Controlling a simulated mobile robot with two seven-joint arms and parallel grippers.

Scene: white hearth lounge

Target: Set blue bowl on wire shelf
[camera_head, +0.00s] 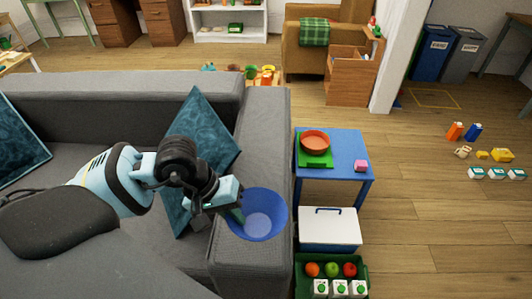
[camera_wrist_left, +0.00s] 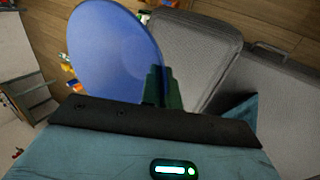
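The blue bowl (camera_head: 264,226) is at the end of my left arm, over the grey sofa's right armrest. My left gripper (camera_head: 237,214) is at the bowl's left rim and appears shut on it. In the left wrist view the bowl (camera_wrist_left: 112,48) fills the upper left, with its edge against the dark green fingers (camera_wrist_left: 163,88). The bowl looks empty in the head view. I cannot make out a wire shelf for certain in either view. My right gripper is not in view.
The grey sofa (camera_head: 265,120) lies under my left arm. Right of it stand a blue table (camera_head: 345,146) with an orange bowl (camera_head: 314,140), a white box (camera_head: 329,228) and a green crate (camera_head: 299,277) of fruit and cartons.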

